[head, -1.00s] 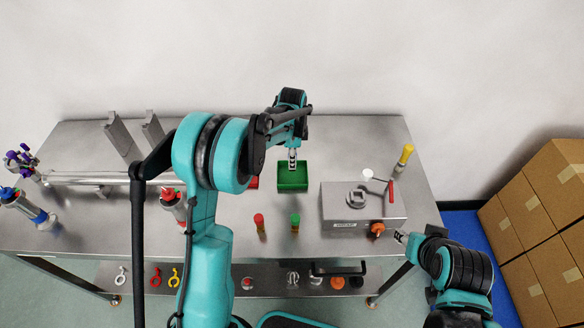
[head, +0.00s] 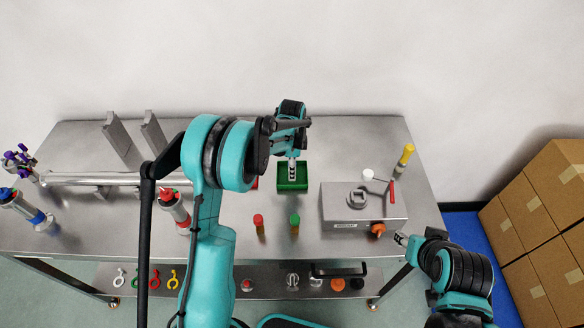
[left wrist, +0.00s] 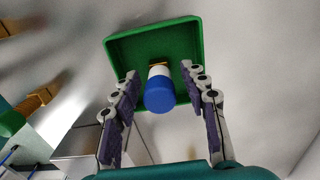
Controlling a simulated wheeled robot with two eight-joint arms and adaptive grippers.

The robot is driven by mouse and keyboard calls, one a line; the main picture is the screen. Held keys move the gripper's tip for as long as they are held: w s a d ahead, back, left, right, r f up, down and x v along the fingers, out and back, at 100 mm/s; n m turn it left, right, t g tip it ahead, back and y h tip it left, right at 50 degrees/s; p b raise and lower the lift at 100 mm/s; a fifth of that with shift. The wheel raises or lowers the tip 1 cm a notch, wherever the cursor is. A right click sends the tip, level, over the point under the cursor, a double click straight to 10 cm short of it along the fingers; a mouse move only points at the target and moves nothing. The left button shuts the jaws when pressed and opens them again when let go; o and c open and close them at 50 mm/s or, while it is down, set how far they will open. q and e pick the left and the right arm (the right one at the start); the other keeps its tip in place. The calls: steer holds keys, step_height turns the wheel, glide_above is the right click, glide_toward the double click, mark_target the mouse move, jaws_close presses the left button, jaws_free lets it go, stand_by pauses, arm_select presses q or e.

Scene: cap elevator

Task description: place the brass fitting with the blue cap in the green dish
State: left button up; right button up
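The green dish (head: 293,189) lies on the table, left of the metal box. In the left wrist view, the dish (left wrist: 112,52) is beyond my left fingertips. The brass fitting with the blue cap (left wrist: 159,95) is at the dish, its blue cap towards the camera and its white and brass part towards the dish floor. My left gripper (left wrist: 160,74) is open, one finger on each side of the fitting with a visible gap to each. In the head view my left gripper (head: 291,168) is over the dish. My right gripper (head: 401,238) is beside the box's right front corner; its opening is too small to tell.
A red-capped fitting (head: 259,224) and a green-capped fitting (head: 295,223) stand in front of the dish. The metal box (head: 340,205) with a red-handled lever is to the right. A red dish is partly hidden behind my left arm. A long metal tube (head: 105,179) lies left.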

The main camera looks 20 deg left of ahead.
arm_select(q)
steer(key=shift+r, duration=0.1)
steer(key=shift+r+p, duration=0.3)
steer(key=shift+r, duration=0.05)
step_height(320, 180, up, 11)
steer(key=shift+r+p, duration=0.2)
steer(key=shift+p, duration=0.7)
steer(key=s+r+n+t, duration=0.3)
steer(key=s+r+n, duration=0.5)
steer(key=s, duration=0.5)
steer(key=s+f+n+t, duration=0.1)
steer(key=s+n+t, duration=0.3)
steer(key=s, duration=0.8)
steer(key=n, duration=0.2)
steer(key=shift+s+n, duration=0.4)
steer(key=shift+a, duration=0.1)
step_height(320, 180, down, 11)
steer(key=b, duration=1.1)
